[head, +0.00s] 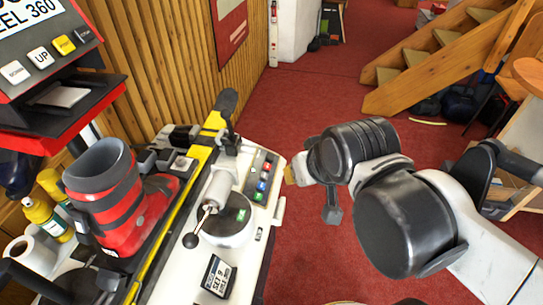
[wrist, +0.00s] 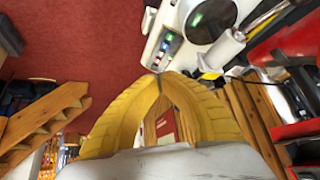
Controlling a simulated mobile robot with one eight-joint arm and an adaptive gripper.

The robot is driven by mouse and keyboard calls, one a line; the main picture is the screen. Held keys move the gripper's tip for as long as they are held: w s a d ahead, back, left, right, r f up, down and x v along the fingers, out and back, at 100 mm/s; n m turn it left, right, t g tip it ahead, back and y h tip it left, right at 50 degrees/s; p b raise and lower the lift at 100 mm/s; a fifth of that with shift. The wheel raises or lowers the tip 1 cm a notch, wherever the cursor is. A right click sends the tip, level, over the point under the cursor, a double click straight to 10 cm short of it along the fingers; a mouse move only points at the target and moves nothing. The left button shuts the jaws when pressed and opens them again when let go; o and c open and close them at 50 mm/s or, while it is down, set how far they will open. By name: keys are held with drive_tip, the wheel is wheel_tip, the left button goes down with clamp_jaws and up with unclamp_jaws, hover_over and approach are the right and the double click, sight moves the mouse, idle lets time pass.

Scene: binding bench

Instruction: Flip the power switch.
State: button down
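A dark switch panel (head: 263,177) with several small coloured switches sits on the right side of the white machine (head: 252,247). I cannot tell which of them is the power switch. In the wrist view the panel (wrist: 166,46) is just beyond my fingertips, with a green light at its upper end. My gripper (head: 289,174) is to the right of the panel in the head view, apart from it. In the wrist view my yellow fingers (wrist: 160,76) come together at their tips with nothing seen between them. The tips appear close to the machine's white edge.
A red-and-black boot (head: 113,205) stands in the machine's clamp area at left. A lever with a black ball (head: 191,240) and a small display (head: 218,276) are on the machine. Wooden stairs (head: 432,60) stand at the back right. Red carpet (head: 300,110) is open between.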

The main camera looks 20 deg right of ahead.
drive_tip(key=w+d+m+g+p, duration=0.2)
drive_tip(key=w+d+m, duration=0.1)
drive_tip(key=w, duration=1.6)
drive_tip(key=w+d+f+m+g+p, duration=0.1)
drive_tip(key=w+d+f, duration=0.1)
drive_tip(key=w+f, duration=0.4)
drive_tip(key=w+d+f+m+g, duration=0.1)
drive_tip(key=w+d+f, duration=0.1)
drive_tip(key=w+f, duration=0.4)
drive_tip(key=x, duration=0.3)
drive_tip(key=shift+d+f+p, duration=0.35)
drive_tip(key=shift+s, duration=0.1)
